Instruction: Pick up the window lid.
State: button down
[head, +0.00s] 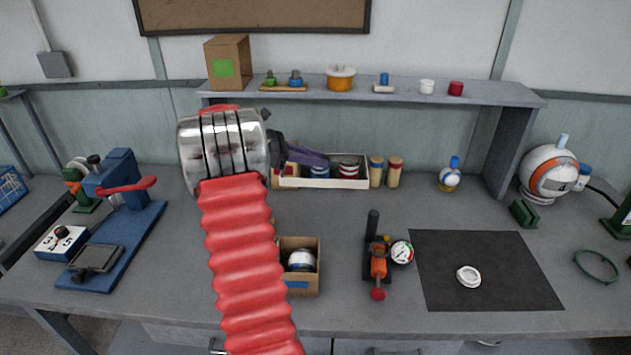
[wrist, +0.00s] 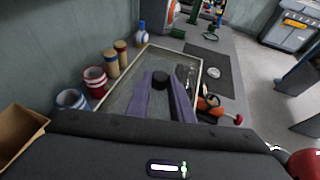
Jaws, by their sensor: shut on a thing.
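The window lid (wrist: 128,92) is a clear pane in a thin cream frame with a dark round knob. In the wrist view, my gripper (wrist: 161,84) has its two purple fingers closed on either side of the knob, near the middle of the pane. In the head view, the lid's cream frame (head: 335,184) shows low behind my wrist, and one purple finger of my gripper (head: 306,157) is visible above it. My wrist and red arm hide the left part. I cannot tell whether the lid is clear of the bench.
Striped cans (head: 348,168) and wooden cylinders (head: 395,171) stand by the back wall. A cardboard box (head: 312,280) with a ball-like thing inside, a gauge device (head: 377,262) and a dark mat (head: 515,260) with a white ring (head: 468,276) lie nearer. A blue press (head: 120,190) stands left.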

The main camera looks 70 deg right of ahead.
notch_tip(320, 180, up, 7)
jog(key=shift+r, duration=0.1)
